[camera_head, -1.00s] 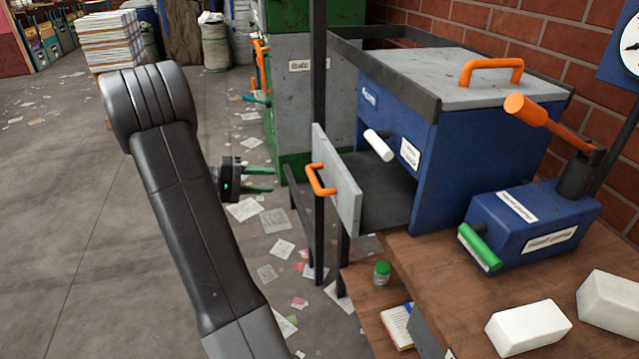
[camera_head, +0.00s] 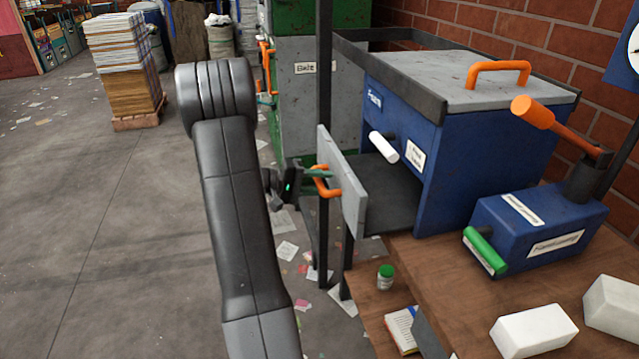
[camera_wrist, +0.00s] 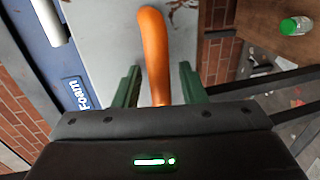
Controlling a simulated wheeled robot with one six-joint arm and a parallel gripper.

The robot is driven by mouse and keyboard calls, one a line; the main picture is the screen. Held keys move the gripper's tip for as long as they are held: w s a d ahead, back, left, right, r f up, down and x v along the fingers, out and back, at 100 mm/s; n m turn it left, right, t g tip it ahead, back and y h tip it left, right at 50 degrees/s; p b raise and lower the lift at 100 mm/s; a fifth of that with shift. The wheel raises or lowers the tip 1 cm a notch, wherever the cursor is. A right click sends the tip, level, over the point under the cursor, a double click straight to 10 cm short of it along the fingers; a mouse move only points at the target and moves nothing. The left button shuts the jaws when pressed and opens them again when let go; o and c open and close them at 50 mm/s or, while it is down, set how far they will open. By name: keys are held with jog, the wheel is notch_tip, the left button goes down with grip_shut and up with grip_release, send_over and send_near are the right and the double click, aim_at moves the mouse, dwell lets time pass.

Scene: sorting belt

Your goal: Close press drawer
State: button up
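The press drawer (camera_head: 346,182) stands pulled out from the blue press (camera_head: 485,150), with its grey front panel facing left and a dark tray behind it. An orange handle (camera_head: 325,181) is fixed on that panel. My gripper (camera_head: 318,175) is at the handle in the head view. In the wrist view the orange handle (camera_wrist: 154,55) runs between the two green fingers (camera_wrist: 157,88) of my gripper. The fingers are apart, with a gap on each side of the handle. The grey drawer panel (camera_wrist: 105,30) lies beyond the fingers.
A dark upright post (camera_head: 324,70) stands just left of the drawer. A wooden bench (camera_head: 460,270) holds a blue box (camera_head: 535,225) with a green handle and white blocks (camera_head: 533,333). A small jar (camera_head: 385,277) sits on a lower shelf. Open floor lies left.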

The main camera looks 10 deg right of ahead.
aim_at(367, 188)
grip_shut()
jog(key=b+x, duration=0.2)
jog(key=x, duration=0.2)
jog(key=r+b+x, duration=0.1)
jog(key=b+x, duration=0.1)
jog(key=x, duration=0.2)
jog(key=r+b+x, duration=0.1)
jog(key=b+x, duration=0.1)
jog(key=x, duration=0.2)
jog(key=shift+d+r, duration=0.1)
jog(key=shift+d, duration=0.7)
jog(key=shift+r, duration=0.2)
grip_release()
jog(key=shift+d, duration=0.15)
